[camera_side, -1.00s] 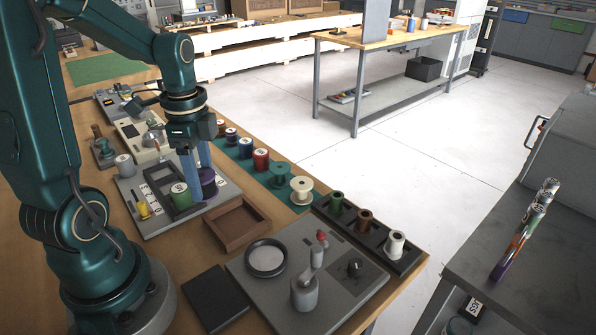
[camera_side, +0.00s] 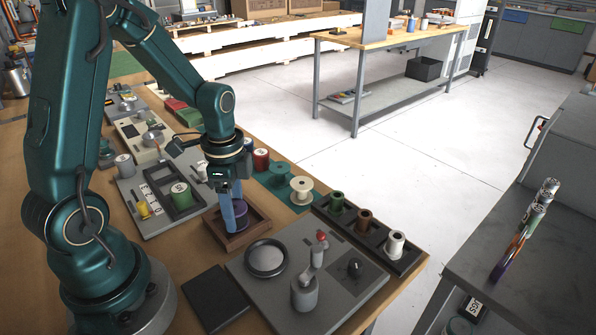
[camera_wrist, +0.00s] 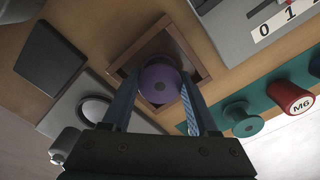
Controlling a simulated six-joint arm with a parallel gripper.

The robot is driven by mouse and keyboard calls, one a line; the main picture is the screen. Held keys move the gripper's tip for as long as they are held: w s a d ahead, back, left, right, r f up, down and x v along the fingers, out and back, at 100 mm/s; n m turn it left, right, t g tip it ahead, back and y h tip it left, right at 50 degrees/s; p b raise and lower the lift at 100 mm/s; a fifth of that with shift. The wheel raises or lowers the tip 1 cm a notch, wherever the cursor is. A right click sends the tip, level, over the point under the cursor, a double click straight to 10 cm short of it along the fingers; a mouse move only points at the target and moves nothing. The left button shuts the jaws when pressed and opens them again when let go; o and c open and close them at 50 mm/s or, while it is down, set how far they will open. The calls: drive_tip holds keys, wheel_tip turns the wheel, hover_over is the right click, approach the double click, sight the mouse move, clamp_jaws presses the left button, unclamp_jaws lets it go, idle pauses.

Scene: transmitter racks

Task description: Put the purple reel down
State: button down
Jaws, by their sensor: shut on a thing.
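The purple reel (camera_side: 238,214) is between the two blue fingers of my gripper (camera_side: 234,208), which is shut on it. The reel is in or just over the open brown wooden tray (camera_side: 226,240); I cannot tell whether it touches the tray floor. In the wrist view the reel (camera_wrist: 160,82) shows end-on between the fingertips (camera_wrist: 158,88). The tray's walls (camera_wrist: 192,48) surround it there. A finger hides part of the reel in the side view.
A grey panel with a round dish (camera_side: 266,257) and a red-tipped lever (camera_side: 320,240) lies in front. A dark flat box (camera_side: 214,298) sits nearby. A black rack of reels (camera_side: 365,236) stands at right.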

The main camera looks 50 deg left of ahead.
drive_tip(key=shift+c, duration=0.8)
unclamp_jaws()
drive_tip(key=shift+f, duration=0.15)
wheel_tip(320, 180, up, 11)
drive_tip(key=s+d+r+n+t, duration=0.3)
drive_tip(key=s+d+n+t, duration=0.2)
drive_tip(key=d+n, duration=0.4)
drive_tip(key=shift+s+r+t, duration=0.2)
drive_tip(key=shift+s+t, duration=0.1)
drive_tip(key=shift+s, duration=0.55)
